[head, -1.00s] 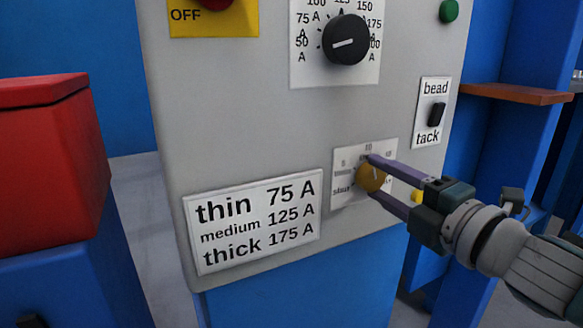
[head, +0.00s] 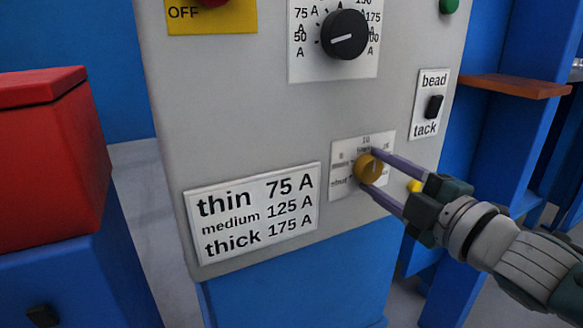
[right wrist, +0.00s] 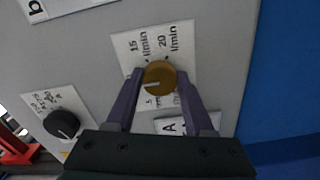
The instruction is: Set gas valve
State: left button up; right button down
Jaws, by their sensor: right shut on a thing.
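The gas valve is a round brass-yellow knob (head: 368,168) on a white scale plate (head: 343,184) on the grey panel. My right gripper (head: 376,173) reaches in from the right, with its purple fingers on both sides of the knob, shut on it. In the right wrist view the knob (right wrist: 159,76) sits between the fingertips (right wrist: 158,84). A pale pointer line on it points left in that view. The plate there reads 15 l/min and 20 l/min; the other marks are partly hidden or too small to read. My left gripper is not in view.
The grey panel also carries a black current dial (head: 344,34), a bead/tack switch (head: 434,106) and a thin/medium/thick chart (head: 252,214). A green button (head: 449,6) is at the top right. A red box (head: 45,165) stands left; a brown shelf (head: 515,87) is at right.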

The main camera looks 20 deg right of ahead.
jog(key=shift+c, duration=1.4)
grip_release()
jog(key=s+p, duration=0.3)
jog(key=s, duration=0.7)
jog(key=shift+d, duration=0.35)
jog(key=shift+w+r, duration=0.1)
